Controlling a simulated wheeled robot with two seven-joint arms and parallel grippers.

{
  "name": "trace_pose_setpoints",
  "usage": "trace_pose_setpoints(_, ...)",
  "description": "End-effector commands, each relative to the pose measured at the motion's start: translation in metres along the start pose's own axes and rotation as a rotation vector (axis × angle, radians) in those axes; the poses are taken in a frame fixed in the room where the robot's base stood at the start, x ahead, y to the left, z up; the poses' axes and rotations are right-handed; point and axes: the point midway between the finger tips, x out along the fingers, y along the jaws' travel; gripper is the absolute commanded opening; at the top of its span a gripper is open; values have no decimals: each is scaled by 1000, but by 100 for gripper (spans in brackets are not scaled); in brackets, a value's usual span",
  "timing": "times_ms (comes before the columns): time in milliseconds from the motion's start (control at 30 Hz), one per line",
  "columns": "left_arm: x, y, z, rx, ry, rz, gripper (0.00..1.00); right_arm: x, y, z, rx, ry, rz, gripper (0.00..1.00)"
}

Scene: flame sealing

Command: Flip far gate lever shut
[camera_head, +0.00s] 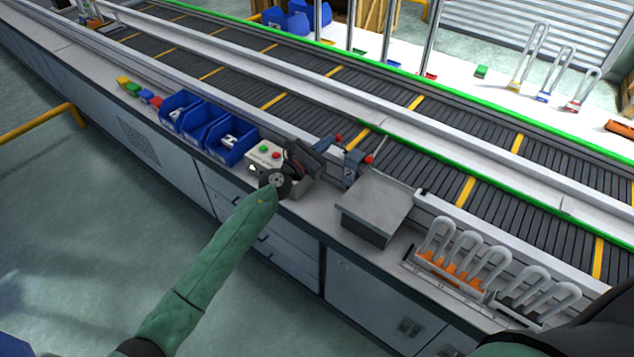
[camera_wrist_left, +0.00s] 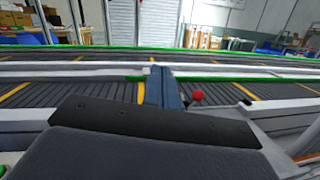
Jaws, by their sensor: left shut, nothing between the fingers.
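Two red-knobbed levers stand at the near edge of the conveyor in the head view: the left one (camera_head: 338,138) is farther from me, and the right one (camera_head: 368,159) sits by a blue-grey gate post (camera_head: 352,168). My left gripper (camera_head: 308,156) is shut and empty, just left of them; contact cannot be told. In the left wrist view, the dark fingers (camera_wrist_left: 150,122) fill the foreground, with a blue-grey post (camera_wrist_left: 163,88) and a red knob (camera_wrist_left: 197,95) just beyond. My right gripper is out of view.
A button box (camera_head: 264,154) and blue bins (camera_head: 232,142) are left of my left gripper. A grey block (camera_head: 376,208) stands to the right of the gate, then racks with clear loops (camera_head: 455,262). The conveyor belt (camera_head: 440,150) near the gate is clear.

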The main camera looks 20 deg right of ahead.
Motion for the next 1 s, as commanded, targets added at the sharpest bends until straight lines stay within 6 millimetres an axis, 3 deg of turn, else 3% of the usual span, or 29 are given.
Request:
trace_pose_setpoints(133,17,4,12,2,-1,-1,0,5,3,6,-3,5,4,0)
trace_pose_setpoints(500,46,9,22,0,-1,0,0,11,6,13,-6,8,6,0)
trace_pose_setpoints(1000,56,11,23,-1,0,0,0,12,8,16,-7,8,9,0)
